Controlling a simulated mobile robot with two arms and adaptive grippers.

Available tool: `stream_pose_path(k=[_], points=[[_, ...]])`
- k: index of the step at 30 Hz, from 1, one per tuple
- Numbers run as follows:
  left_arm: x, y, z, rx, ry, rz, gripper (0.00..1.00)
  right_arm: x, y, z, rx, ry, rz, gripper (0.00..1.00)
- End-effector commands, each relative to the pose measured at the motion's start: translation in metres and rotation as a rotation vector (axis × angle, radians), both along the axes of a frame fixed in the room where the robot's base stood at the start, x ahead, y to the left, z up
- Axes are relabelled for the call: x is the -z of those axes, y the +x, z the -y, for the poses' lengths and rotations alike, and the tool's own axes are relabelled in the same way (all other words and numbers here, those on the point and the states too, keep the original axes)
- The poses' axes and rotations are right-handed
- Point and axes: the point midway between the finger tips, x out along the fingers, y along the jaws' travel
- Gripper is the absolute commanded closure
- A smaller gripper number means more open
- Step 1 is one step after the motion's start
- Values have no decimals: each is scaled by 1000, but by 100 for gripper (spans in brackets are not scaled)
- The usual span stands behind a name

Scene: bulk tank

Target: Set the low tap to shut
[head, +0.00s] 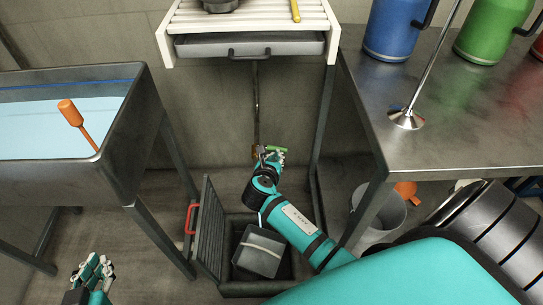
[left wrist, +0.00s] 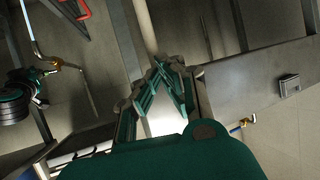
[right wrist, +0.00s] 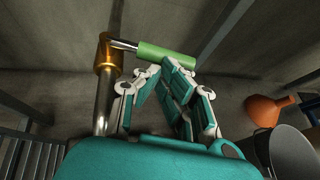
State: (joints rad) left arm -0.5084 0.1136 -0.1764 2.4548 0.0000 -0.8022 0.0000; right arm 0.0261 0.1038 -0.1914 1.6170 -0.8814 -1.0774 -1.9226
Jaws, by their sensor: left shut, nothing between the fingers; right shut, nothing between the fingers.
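The low tap has a brass body (right wrist: 106,55) on a thin upright pipe and a lever with a green grip (right wrist: 166,56). In the right wrist view the lever points right, crosswise to the pipe. In the head view the tap's green grip (head: 277,149) shows below the white drawer unit. My right gripper (right wrist: 166,68) is shut and empty, its fingertips right at the green grip; I cannot tell whether they touch it. My left gripper (head: 98,262) is shut and empty, low at the left, far from the tap; its fingertips (left wrist: 168,64) also show in the left wrist view.
A tank (head: 128,125) of pale liquid stands at left with an orange-handled tool (head: 70,112). A metal table (head: 460,130) with jugs is at right, a bucket (head: 385,215) beneath.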

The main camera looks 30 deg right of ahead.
Motion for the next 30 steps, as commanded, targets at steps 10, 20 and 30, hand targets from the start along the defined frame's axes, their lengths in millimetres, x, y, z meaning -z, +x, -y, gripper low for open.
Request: stream_pose_path(k=[10, 20, 30], points=[[58, -77, -30, -37, 113, -508, 100, -3, 2, 8, -6, 0, -3, 100], [66, -136, -48, -59, 172, -795, 100, -1, 5, 17, -5, 0, -3, 100], [68, -138, -49, -59, 174, -806, 100, 1, 6, 17, -5, 2, -1, 100]])
